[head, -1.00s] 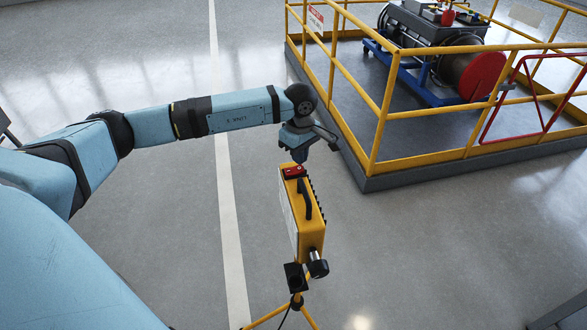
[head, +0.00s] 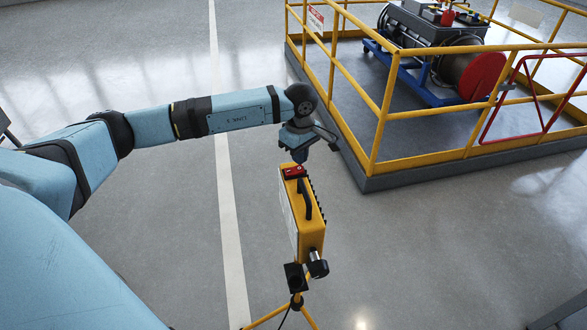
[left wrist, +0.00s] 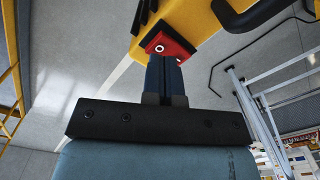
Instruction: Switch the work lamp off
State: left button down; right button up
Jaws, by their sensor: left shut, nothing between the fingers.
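The work lamp (head: 310,236) is a yellow box with a black handle, standing on a yellow tripod in the head view. A red rocker switch (head: 294,172) sits on its top at the far end. In the left wrist view the switch (left wrist: 166,47) shows a white ring mark on one side. My left gripper (head: 300,158) is shut and empty, pointing down just over the switch. In the left wrist view its closed fingers (left wrist: 165,62) reach the switch's edge; I cannot tell whether they touch. The lamp's lit face is hidden. My right gripper is not in view.
A yellow railing (head: 385,105) on a grey plinth stands behind and right of the lamp, around a winch-like machine (head: 440,50). The floor around the tripod is clear. A metal ladder (left wrist: 262,110) shows at right in the left wrist view.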

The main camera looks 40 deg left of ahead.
aim_at(299, 168)
pick_arm(q)
jog(key=shift+f+b, duration=1.15)
jog(key=shift+f, duration=0.25)
dwell(0.9)
jog(key=shift+s+r, duration=0.1)
jog(key=shift+r, duration=0.05)
jog(key=shift+r+p, duration=0.4)
jog(key=shift+r, duration=0.15)
jog(key=shift+r+p, duration=1.15)
jog(key=shift+r, duration=1.7)
